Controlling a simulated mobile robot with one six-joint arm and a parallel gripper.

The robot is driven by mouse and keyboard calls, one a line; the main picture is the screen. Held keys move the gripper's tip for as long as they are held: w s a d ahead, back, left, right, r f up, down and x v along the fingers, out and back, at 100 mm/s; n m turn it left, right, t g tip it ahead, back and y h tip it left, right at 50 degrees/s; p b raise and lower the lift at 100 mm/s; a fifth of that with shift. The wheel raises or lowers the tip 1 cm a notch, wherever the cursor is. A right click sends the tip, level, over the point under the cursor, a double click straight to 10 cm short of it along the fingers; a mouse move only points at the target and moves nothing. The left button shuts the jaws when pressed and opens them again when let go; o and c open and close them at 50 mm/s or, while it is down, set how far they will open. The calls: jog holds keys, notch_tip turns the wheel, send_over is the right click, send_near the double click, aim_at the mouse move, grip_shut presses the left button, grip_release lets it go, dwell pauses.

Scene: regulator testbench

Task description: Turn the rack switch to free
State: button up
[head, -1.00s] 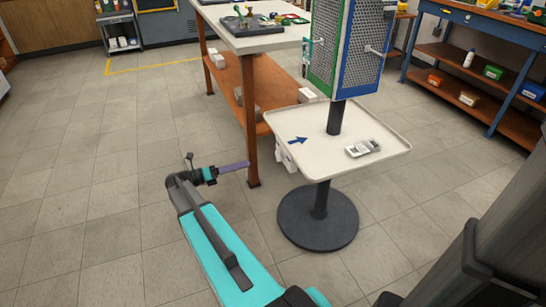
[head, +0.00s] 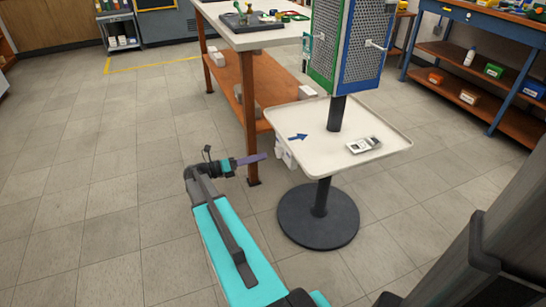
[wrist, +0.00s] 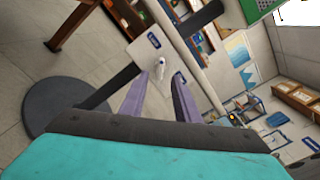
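A white box under the left edge of the stand's tray, seemingly the rack switch, shows in the head view (head: 286,156), small and unclear. In the wrist view a white plate (wrist: 141,48) carries a dark blue label and a pale, narrow knob (wrist: 160,68). The knob looks roughly upright in the picture; its setting cannot be read. My gripper (head: 252,159) is left of the box in the head view. In the wrist view my gripper (wrist: 160,76) has its two purple fingers apart and nothing held, with the knob showing between the tips, apparently beyond them.
The white tray (head: 320,165) bears a blue arrow and a small grey device (head: 363,145). Its pole rises from a dark round base (head: 318,216) to a green and blue perforated rack (head: 360,50). A workbench leg (head: 249,120) stands close behind my gripper. Floor at left is clear.

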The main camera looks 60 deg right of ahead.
aim_at(278, 153)
jog(key=b+x, duration=0.1)
jog(key=x, duration=0.6)
jog(key=shift+a, duration=0.1)
grip_shut()
